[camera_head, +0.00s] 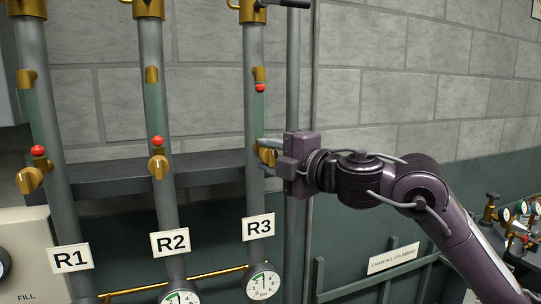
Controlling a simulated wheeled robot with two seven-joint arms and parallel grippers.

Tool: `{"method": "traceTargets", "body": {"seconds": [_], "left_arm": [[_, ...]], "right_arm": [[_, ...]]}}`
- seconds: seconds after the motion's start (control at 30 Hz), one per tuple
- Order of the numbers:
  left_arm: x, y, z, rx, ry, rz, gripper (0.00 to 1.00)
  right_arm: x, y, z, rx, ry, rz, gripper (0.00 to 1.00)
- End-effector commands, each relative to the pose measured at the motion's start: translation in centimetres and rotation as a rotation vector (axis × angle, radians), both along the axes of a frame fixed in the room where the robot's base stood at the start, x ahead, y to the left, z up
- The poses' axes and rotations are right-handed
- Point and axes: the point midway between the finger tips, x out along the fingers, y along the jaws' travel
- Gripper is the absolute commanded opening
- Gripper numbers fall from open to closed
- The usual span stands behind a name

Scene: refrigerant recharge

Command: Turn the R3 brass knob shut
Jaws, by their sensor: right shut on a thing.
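The R3 brass knob (265,157) sits on the R3 column, above the R3 label (258,227). My right gripper (270,149) comes in from the right and is shut on this knob. Its fingers and body cover part of the knob, so the knob's turn angle is hard to read. The R3 sight tube (258,112) has a red ball (260,88) near its top. My left gripper is out of view.
The R2 column with its brass knob (158,167) and the R1 column with its brass knob (30,179) stand to the left. A pressure gauge (263,281) is below R3. A grey vertical pipe (298,80) runs close behind my right gripper. Gauges and fittings (515,215) are at far right.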

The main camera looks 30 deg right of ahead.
Motion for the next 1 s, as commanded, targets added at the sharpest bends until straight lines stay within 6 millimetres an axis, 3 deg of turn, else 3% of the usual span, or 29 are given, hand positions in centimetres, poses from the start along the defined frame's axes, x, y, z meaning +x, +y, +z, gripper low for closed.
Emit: {"method": "traceTargets", "body": {"seconds": [0.37,0.4,0.57,0.83,1.0], "left_arm": [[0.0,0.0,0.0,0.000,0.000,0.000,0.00],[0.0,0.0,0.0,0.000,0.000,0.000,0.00],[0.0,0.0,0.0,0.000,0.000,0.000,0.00],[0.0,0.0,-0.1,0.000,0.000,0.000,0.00],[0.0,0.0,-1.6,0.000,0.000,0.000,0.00]], "right_arm": [[0.0,0.1,-0.2,-0.007,0.006,0.003,0.10],[0.0,0.1,-0.2,-0.007,0.006,0.003,0.35],[0.0,0.1,-0.2,-0.006,0.004,0.002,0.54],[-0.1,0.0,-0.1,-0.004,0.001,0.001,0.54],[-1.4,-0.2,-0.4,-0.005,-0.002,0.001,0.54]]}}
